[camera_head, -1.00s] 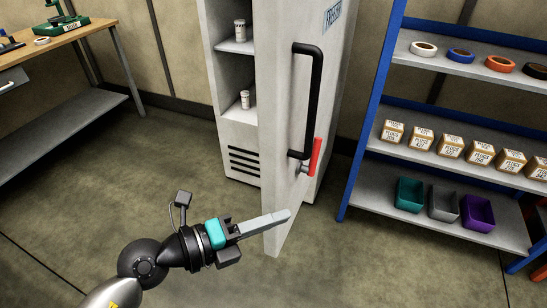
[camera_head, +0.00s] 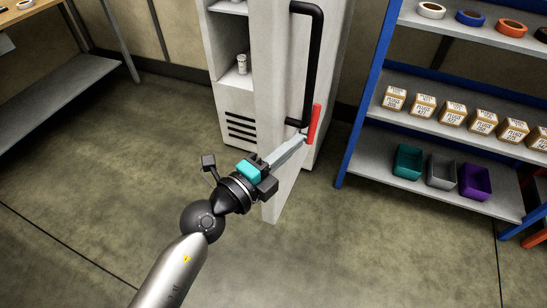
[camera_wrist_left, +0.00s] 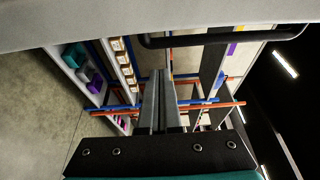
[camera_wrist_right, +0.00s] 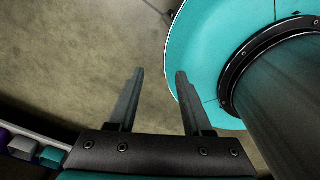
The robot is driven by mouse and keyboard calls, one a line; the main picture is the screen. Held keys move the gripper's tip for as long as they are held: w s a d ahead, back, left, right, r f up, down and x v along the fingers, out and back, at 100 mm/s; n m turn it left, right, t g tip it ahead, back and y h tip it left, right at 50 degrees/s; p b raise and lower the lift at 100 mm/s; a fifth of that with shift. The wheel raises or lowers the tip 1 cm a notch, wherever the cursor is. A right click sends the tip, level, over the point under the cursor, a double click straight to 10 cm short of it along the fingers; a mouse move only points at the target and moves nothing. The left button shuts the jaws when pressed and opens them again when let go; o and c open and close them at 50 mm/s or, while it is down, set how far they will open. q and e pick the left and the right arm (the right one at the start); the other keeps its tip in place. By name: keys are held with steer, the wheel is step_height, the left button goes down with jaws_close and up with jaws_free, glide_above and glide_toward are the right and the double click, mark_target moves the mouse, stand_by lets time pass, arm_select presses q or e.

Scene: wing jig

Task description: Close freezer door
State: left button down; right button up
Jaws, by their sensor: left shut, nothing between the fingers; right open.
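The freezer door (camera_head: 278,110) stands open, edge toward me, with a long black handle (camera_head: 316,60) and a red lever (camera_head: 314,124) at the handle's lower end. The freezer body (camera_head: 240,105) shows behind it on the left. My left gripper (camera_head: 303,141) is shut and empty, its fingers across the door's lower part with the tips close to the red lever; I cannot tell if they touch. The left wrist view shows its fingers (camera_wrist_left: 159,85) together, below the black handle (camera_wrist_left: 220,38). My right gripper (camera_wrist_right: 158,75) is open and empty; it shows only in its own wrist view.
A blue-framed shelf (camera_head: 440,185) with tape rolls, several boxes and three bins stands to the right of the freezer. A workbench (camera_head: 55,85) stands at the left. The floor (camera_head: 120,190) between bench and freezer is clear.

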mark_target(274, 138)
arm_select(q)
steer(key=w+a+b, duration=0.2)
steer(key=a, duration=0.1)
steer(key=shift+a, duration=0.1)
arm_select(e)
steer(key=shift+t, duration=0.3)
steer(key=w, duration=0.1)
steer(key=w+d+f, duration=0.1)
steer(key=w+d, duration=0.1)
steer(key=shift+w+d+f, duration=0.15)
steer(key=shift+d+f, duration=0.05)
steer(key=shift+f, duration=0.15)
steer(key=shift+s+a, duration=0.15)
steer(key=shift+s, duration=0.05)
